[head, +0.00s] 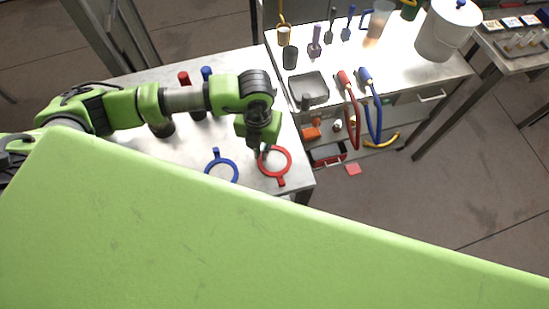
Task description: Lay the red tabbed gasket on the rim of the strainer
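The red tabbed gasket (287,165), a ring with a tab at its lower edge, is at the right end of the left table. My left gripper (262,151) points down at the ring's upper left side. Its fingers are small and dark here, and I cannot tell whether they touch the ring or are closed on it. My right gripper is not in view. I cannot make out for certain which object is the strainer; its rim is not clearly seen.
A blue tabbed ring (221,163) lies left of the red one. Red-topped (184,78) and blue-topped (206,73) items stand behind my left arm. The right table holds a grey tray (308,88), red and blue hoses (371,100) and a white canister (445,30). My green body covers the foreground.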

